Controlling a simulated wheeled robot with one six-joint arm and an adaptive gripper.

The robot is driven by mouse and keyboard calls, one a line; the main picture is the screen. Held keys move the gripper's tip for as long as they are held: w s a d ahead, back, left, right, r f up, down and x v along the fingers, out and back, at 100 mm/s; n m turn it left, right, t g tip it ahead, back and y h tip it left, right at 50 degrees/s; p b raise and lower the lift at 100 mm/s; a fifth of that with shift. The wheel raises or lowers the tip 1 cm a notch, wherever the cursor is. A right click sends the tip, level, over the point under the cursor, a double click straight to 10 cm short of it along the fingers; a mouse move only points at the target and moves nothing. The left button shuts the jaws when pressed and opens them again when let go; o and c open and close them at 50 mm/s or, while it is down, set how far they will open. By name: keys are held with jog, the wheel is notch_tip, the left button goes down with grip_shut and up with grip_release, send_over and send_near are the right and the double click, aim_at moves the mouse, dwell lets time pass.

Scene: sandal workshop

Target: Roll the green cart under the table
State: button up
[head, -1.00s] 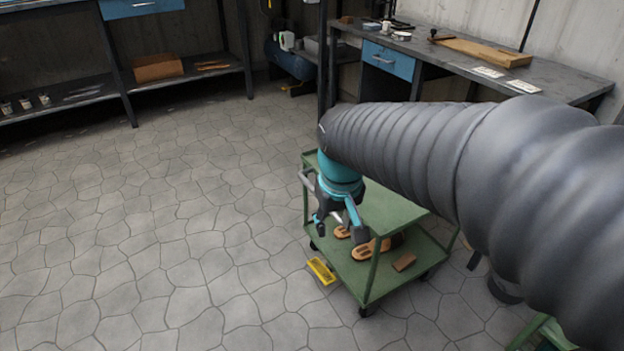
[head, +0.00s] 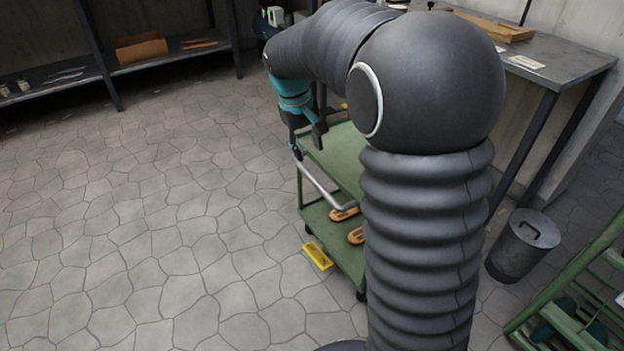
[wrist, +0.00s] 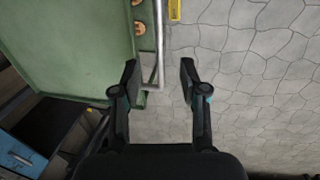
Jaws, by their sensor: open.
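The green cart (head: 335,158) stands on the floor in front of the table, with two shelves and a grey handle bar (head: 326,188) at its left end. Orange-brown sandals (head: 357,235) lie on its lower shelf; my arm hides its right part. My gripper (head: 306,146) is at the cart's far left corner. In the wrist view my gripper (wrist: 159,75) is open, and the cart's handle (wrist: 158,45) shows between its fingers; I cannot tell how far beyond the fingertips it lies. The dark-topped table (head: 575,65) stands behind the cart, partly hidden by my arm.
A yellow object (head: 317,256) lies on the floor beside the cart. A grey bin (head: 521,250) and a green rack (head: 585,285) stand at the right. A shelf unit (head: 185,60) is at the back left. The floor on the left is clear.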

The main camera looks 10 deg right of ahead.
aim_at(317, 183)
jog(key=f, duration=0.4)
jog(key=d+f+b, duration=0.1)
jog(key=f, duration=0.3)
jog(key=d+f, duration=0.1)
jog(key=f, duration=0.2)
jog(key=shift+w+d+f, duration=0.15)
jog(key=shift+w+f, duration=0.15)
jog(key=shift+f, duration=0.1)
